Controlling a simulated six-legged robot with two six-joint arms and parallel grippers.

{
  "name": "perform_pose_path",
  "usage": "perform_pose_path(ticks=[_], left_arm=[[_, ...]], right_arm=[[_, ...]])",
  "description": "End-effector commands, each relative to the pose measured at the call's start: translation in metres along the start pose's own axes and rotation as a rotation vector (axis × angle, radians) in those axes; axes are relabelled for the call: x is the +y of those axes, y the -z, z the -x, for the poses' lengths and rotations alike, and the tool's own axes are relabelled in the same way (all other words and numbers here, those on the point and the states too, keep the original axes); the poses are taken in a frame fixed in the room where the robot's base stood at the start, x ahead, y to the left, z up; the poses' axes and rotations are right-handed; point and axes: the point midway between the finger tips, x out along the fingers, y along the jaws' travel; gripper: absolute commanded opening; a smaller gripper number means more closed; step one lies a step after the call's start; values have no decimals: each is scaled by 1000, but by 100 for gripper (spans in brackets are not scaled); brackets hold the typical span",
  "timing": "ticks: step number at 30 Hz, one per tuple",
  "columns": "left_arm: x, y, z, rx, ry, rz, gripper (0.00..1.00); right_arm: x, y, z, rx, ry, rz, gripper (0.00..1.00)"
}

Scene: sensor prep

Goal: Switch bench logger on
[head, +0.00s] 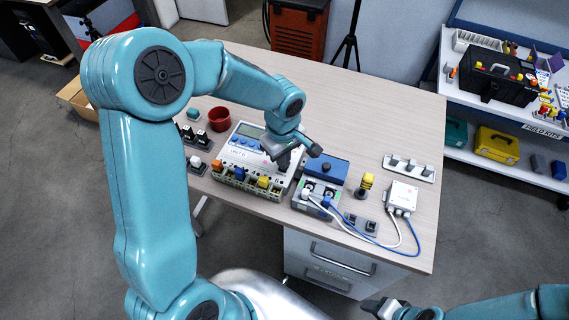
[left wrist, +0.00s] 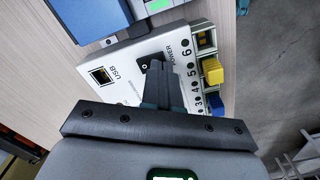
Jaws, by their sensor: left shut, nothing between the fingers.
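The bench logger is a white box (head: 237,157) with a grey display and blue buttons, on the table left of centre in the head view. Coloured plugs sit along its front edge. In the left wrist view its white panel (left wrist: 115,76) shows a USB port (left wrist: 101,76), the word POWER and a dark power switch (left wrist: 144,58). My left gripper (head: 284,164) is shut and empty over the logger's right part. Its fingertips (left wrist: 157,66) are right at the switch and cover part of it; contact cannot be told. My right gripper (head: 376,305) is at the bottom edge, away from the table.
A blue-topped box (head: 326,168) stands just right of the logger, with cables running to a white box (head: 403,196). A yellow-topped button post (head: 366,183) stands between them. A red cup (head: 219,118) is behind the logger at left. The table's far part is clear.

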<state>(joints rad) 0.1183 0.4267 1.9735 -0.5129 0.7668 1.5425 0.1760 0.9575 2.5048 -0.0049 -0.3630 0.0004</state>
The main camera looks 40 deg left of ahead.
Motion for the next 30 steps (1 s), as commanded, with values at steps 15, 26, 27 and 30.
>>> perform_pose_path(ticks=[15,26,27,30], left_arm=[[0,0,-8,0,0,0,0],[0,0,-14,0,0,0,0],[0,0,-14,0,0,0,0],[0,0,-16,0,0,0,0]], right_arm=[[3,0,-8,0,0,0,56],[5,0,-13,0,0,0,56],[5,0,-14,0,0,0,56],[6,0,-15,0,0,0,56]])
